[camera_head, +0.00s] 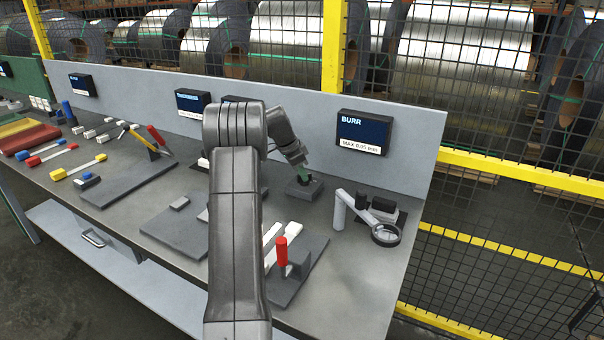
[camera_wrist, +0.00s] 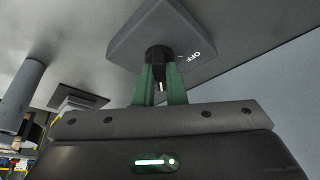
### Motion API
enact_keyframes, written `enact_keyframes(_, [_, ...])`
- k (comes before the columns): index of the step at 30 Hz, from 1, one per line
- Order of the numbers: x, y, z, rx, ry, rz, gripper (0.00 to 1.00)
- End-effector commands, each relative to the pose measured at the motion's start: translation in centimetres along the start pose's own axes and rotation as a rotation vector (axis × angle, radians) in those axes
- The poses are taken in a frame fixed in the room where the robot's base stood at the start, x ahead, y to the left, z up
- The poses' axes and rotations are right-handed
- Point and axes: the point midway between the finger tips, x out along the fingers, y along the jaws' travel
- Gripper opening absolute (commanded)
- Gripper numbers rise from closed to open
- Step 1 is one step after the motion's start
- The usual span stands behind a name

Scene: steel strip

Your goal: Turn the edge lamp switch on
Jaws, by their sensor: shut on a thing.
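The switch is a dark grey box (camera_head: 304,190) on the bench below the BURR sign. In the wrist view its top plate (camera_wrist: 165,22) carries a black round knob (camera_wrist: 158,53) with a white mark. White "OFF" lettering stands beside the knob, and the white mark does not point at it. My gripper (camera_wrist: 159,76) has its green fingers on either side of the knob and is shut on it. In the head view my gripper (camera_head: 304,177) is over the box and hides the knob. A white-armed device with a dark ring (camera_head: 386,236), perhaps the lamp, stands to the right.
A grey back panel (camera_head: 400,167) with the BURR sign (camera_head: 363,133) rises behind the switch. A red-handled tool (camera_head: 281,256) stands upright on a dark plate near the front. Several gauges and hand tools lie at the left. Bare bench lies between the switch and the ringed device.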

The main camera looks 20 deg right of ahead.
Motion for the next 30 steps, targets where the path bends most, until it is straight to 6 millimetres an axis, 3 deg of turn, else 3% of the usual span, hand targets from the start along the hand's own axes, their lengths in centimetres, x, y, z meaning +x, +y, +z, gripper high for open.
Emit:
enact_keyframes(11, [0.0, 0.0, 0.0, 0.005, -0.001, 0.002, 0.0])
enact_keyframes(12, [0.0, 0.0, 0.0, 0.005, -0.001, 0.001, 0.15])
enact_keyframes(15, [0.0, 0.0, 0.0, 0.004, -0.001, 0.001, 0.33])
enact_keyframes(25, [-0.3, 0.0, 0.0, 0.004, 0.0, 0.0, 0.33])
enact_keyframes(30, [-2.5, -0.1, 0.1, 0.004, 0.0, -0.002, 0.33])
